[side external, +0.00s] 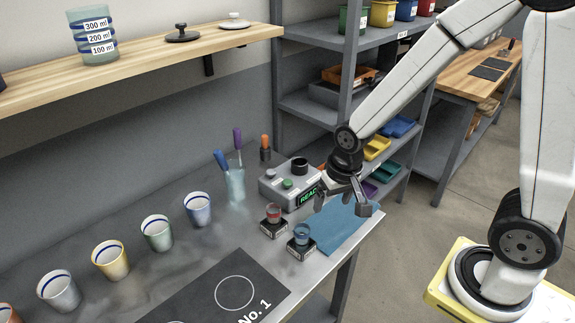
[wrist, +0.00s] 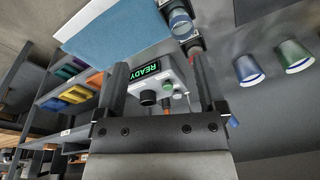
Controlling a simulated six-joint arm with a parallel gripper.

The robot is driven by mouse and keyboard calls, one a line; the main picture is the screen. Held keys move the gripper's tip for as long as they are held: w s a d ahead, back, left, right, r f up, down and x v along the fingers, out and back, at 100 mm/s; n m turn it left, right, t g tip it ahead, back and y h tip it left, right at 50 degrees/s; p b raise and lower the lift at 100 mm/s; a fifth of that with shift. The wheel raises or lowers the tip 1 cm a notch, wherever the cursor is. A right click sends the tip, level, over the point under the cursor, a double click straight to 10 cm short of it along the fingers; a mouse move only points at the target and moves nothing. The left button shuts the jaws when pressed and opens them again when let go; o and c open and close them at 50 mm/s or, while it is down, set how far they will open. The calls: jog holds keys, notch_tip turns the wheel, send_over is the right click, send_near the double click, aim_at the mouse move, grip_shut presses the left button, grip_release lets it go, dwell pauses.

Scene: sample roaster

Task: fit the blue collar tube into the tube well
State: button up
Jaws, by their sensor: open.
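The blue collar tube (side external: 301,231) stands upright in a small black holder at the front of the metal bench. In the wrist view the blue collar tube (wrist: 180,22) is at the top, beyond the fingertips. A black round well (side external: 299,165), which looks like the tube well, sits on top of the grey unit with a lit READY display. It also shows in the wrist view (wrist: 147,97). My gripper (side external: 343,199) is open and empty, above the blue mat, right of the blue collar tube and apart from it. Its fingers (wrist: 158,62) flank the unit in the wrist view.
A red collar tube (side external: 274,212) stands in its own holder just behind the blue one. The blue mat (side external: 345,226) is bare.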

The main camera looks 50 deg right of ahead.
jog(key=s+n, duration=0.1)
jog(key=s+r+n, duration=0.1)
jog(key=n, duration=0.1)
jog(key=s+r+n, duration=0.1)
jog(key=s, duration=0.1)
jog(key=shift+d+r+t, duration=0.1)
jog(key=shift+d+t, duration=0.25)
jog(key=shift+t, duration=0.05)
jog(key=shift+o, duration=0.4)
jog(key=shift+w, duration=0.1)
jog(key=m+g, duration=0.3)
jog(key=m, duration=1)
send_near(302, 239)
jog(key=d+f, duration=0.1)
jog(key=d, duration=0.1)
jog(key=shift+w+a+f, duration=0.15)
jog(key=shift+w+f, duration=0.05)
jog(key=shift+w, duration=0.3)
jog(key=shift+f, duration=0.1)
jog(key=shift+f, duration=1.2)
